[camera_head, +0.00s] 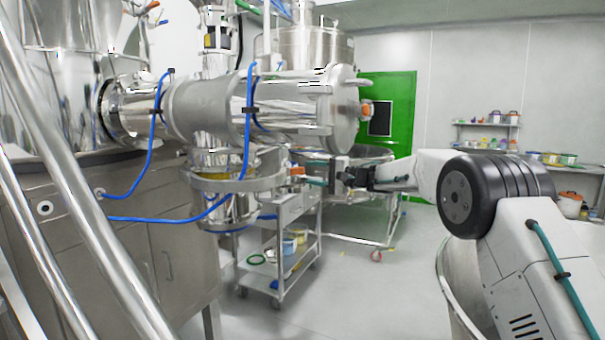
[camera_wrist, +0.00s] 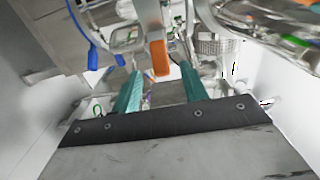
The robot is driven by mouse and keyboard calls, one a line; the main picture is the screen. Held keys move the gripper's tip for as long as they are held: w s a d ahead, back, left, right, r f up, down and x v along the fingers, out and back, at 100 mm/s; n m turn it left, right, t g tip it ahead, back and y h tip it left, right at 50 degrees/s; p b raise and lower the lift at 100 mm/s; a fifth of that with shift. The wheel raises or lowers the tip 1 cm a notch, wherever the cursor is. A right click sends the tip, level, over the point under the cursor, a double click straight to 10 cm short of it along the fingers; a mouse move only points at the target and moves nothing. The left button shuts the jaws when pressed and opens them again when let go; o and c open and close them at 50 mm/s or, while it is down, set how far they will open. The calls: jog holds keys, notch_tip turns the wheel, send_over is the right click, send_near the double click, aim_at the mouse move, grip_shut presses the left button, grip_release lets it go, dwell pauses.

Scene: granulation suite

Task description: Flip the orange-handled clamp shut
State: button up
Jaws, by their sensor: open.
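The clamp's orange handle (camera_head: 297,171) sticks out at the right side of the steel ring (camera_head: 232,184) around the lower vessel. In the wrist view the orange handle (camera_wrist: 160,58) hangs at the end of a pale metal lever (camera_wrist: 150,18). My gripper (camera_head: 312,171) is open, just right of the handle in the head view. In the wrist view its two teal fingers (camera_wrist: 161,72) stand apart, and the orange end shows in line with the gap between their tips. I cannot tell whether they touch it. The clamp's latch is not clear.
Blue hoses (camera_head: 245,130) loop down the large steel cylinder (camera_head: 265,103) left of my gripper. Another orange piece (camera_head: 366,107) sits at the cylinder's right end. A steel cart (camera_head: 280,268) stands below. Open floor (camera_head: 375,290) lies right of the cart.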

jog(key=shift+v, duration=0.85)
